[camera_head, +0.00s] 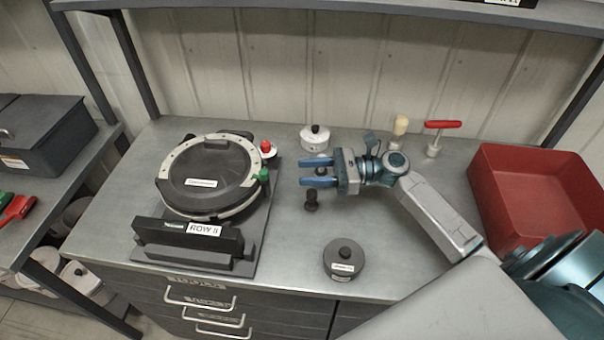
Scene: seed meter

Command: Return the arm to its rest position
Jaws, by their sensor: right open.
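My right arm comes in from the lower right over the metal bench (285,255). Its gripper (303,176) has two blue fingers spread apart and pointing left, with nothing visible between them. The round black seed meter (207,178) with a pale ring stands to the left of the fingertips, apart from them. A dark plate labelled "ROW 8" or similar (170,238) is at its front. A small dark knobbed part (311,201) stands just below the fingers in the picture. My left gripper does not show.
A white lidded pot (314,138) stands behind the gripper, and a dark lidded pot (344,259) near the front edge. A red-handled tool (442,125) and a pale-knobbed tool (400,126) stand at the back. A red bin (482,195) is at right, beside my arm.

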